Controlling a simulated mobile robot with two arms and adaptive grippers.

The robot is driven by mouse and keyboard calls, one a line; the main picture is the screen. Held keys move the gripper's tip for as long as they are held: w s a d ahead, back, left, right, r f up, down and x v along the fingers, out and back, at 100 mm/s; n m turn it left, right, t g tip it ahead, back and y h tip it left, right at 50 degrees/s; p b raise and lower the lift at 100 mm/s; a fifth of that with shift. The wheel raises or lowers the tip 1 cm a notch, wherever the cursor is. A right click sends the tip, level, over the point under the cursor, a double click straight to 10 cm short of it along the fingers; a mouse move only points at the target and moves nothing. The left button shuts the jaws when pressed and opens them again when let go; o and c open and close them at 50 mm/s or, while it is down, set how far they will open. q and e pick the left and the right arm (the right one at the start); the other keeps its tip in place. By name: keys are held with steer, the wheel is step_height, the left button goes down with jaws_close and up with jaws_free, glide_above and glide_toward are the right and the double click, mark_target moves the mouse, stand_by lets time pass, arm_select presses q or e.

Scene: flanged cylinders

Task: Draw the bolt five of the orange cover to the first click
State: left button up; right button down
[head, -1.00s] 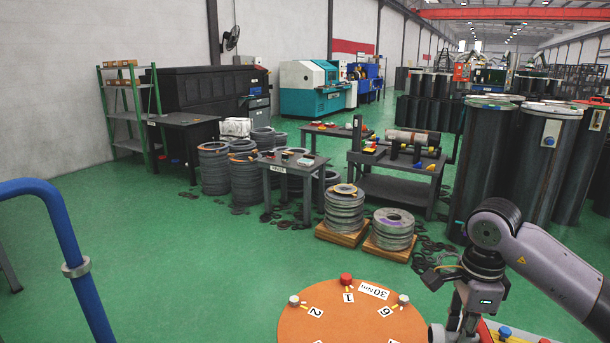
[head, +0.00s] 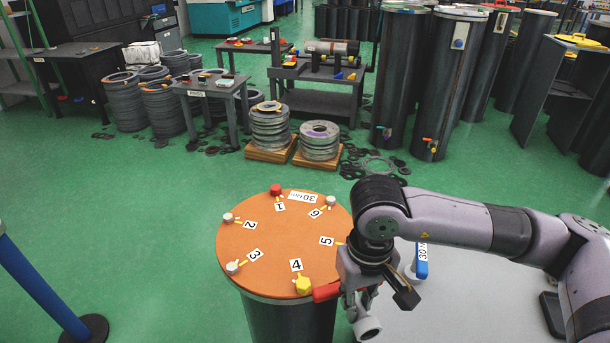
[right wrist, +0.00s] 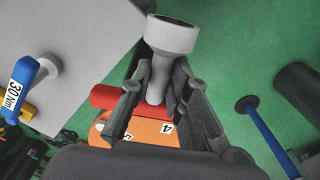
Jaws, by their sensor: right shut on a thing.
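The orange cover (head: 275,235) lies on top of a dark cylinder (head: 290,320). Labels 1 to 6 ring it. Bolt one has a red head (head: 276,189), bolt four a yellow one (head: 303,285); bolts two (head: 228,218), three (head: 232,268) and six (head: 331,200) are grey. Label five (head: 327,241) shows, but bolt five is hidden behind my right arm. My right gripper (head: 362,296) is shut on a red-handled tool (head: 326,291) with a grey socket end, beside the cover's right edge; the right wrist view shows the grey shaft (right wrist: 157,85) between the fingers. My left gripper is out of view.
A light grey table (head: 440,310) stands right of the cover, with a blue-handled 30 Nm tool (head: 422,262) on it. A blue post (head: 40,285) stands at left. Ring stacks (head: 270,130) and tall dark cylinders (head: 440,90) stand behind. Green floor left of the cover is clear.

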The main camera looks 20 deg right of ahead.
steer(key=w+d+r+m, duration=0.4)
steer(key=w+d+m, duration=0.2)
steer(key=m, duration=0.7)
steer(key=w+d+r+m, duration=0.4)
steer(key=w+d+m, duration=0.3)
steer(key=m, duration=0.7)
steer(key=shift+w+d, duration=0.25)
steer(key=shift+w, duration=0.7)
step_height(320, 180, down, 16)
steer(key=shift+r+p, duration=0.1)
steer(key=shift+p, duration=0.35)
step_height(320, 180, down, 4)
steer(key=shift+r+p, duration=0.1)
steer(key=shift+p, duration=0.2)
